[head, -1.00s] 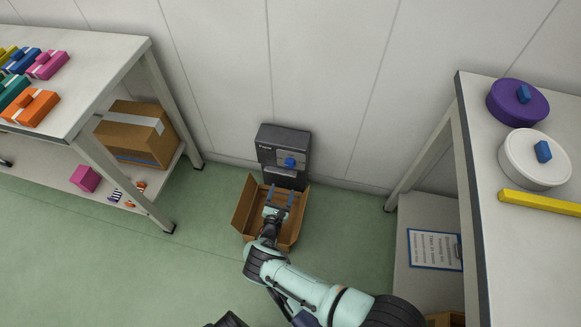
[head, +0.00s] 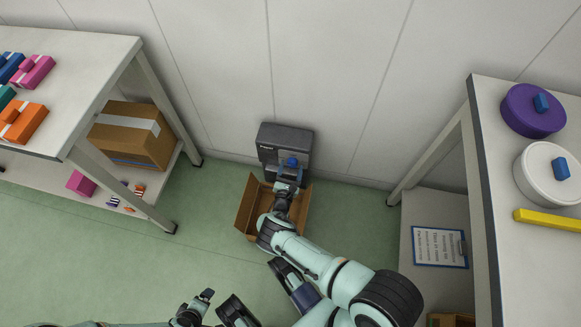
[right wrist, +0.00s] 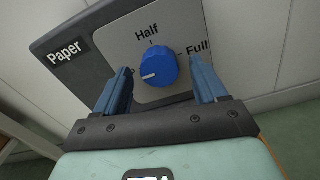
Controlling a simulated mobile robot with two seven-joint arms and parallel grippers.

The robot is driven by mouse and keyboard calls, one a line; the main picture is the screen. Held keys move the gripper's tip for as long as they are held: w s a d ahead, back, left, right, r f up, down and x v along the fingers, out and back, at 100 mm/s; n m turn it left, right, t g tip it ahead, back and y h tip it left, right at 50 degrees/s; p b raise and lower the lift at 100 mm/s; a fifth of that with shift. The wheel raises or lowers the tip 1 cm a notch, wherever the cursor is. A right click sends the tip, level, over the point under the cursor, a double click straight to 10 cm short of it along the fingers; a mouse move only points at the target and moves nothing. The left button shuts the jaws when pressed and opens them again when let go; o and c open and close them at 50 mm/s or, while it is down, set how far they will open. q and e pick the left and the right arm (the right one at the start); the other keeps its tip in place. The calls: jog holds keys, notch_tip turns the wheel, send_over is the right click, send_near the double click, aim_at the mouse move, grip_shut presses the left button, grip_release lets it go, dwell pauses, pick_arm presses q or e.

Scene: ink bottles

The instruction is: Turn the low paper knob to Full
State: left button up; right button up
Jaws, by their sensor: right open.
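The blue paper knob (right wrist: 158,67) sits on the light plate of a dark box labelled Paper (right wrist: 66,52). In the right wrist view its white mark points left and slightly down, away from Half at the top and Full at the right. The knob also shows low by the wall in the head view (head: 292,161). My right gripper (head: 289,174) is open, with one blue finger on each side of the knob and gaps visible between. My left gripper (head: 203,298) is at the bottom of the head view, too unclear to read its jaws.
An open cardboard box (head: 247,208) stands on the floor below my right gripper. A table with colored boxes (head: 75,125) is on the left, and a table with round tins (head: 500,200) on the right.

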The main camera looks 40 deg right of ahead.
jog(key=c, duration=1.1)
jog(key=shift+o, duration=0.2)
